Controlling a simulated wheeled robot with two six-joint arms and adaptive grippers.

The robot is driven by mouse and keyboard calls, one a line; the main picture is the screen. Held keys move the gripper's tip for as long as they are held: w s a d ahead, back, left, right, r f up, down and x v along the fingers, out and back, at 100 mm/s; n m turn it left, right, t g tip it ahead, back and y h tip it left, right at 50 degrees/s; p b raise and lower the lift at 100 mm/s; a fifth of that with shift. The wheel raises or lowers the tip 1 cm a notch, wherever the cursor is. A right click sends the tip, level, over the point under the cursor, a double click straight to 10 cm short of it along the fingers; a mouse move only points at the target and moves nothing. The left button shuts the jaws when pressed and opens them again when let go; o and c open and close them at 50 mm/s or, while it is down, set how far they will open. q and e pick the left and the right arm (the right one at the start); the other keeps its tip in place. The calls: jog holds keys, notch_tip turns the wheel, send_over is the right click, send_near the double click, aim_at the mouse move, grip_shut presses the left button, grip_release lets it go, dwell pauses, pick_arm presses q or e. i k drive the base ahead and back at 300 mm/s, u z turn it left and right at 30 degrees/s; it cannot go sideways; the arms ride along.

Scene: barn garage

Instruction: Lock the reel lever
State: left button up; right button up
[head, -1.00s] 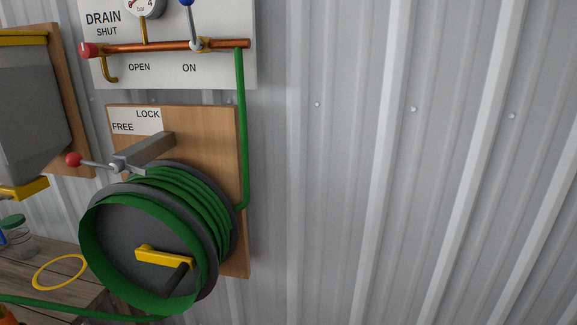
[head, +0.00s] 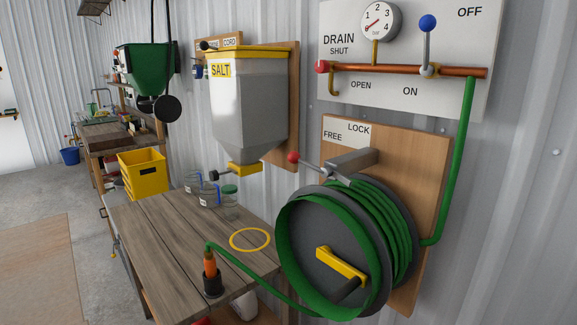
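The hose reel (head: 335,255) hangs on a wooden board (head: 425,190) on the wall, wound with green hose. Its lever is a thin metal rod with a red ball knob (head: 292,157), pivoting at a grey bracket (head: 350,163) above the reel. The lever points up and left, on the FREE side of the FREE/LOCK label (head: 346,132). A yellow crank (head: 341,265) is on the reel's face. Neither of my grippers is in view.
A wooden bench (head: 165,230) left of the reel carries a yellow ring (head: 250,239), jars (head: 205,190) and an orange hose nozzle in a dark holder (head: 211,283). A salt hopper (head: 245,105) hangs above. The drain panel (head: 470,35) is above the reel. Open floor (head: 45,190) lies left.

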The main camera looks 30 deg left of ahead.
aim_at(294, 157)
jog(key=u, duration=0.35)
jog(key=k, duration=0.65)
jog(key=z, duration=0.85)
jog(key=i, duration=0.65)
jog(key=u, duration=0.5)
jog(key=i, duration=0.8)
jog(key=u, duration=0.8)
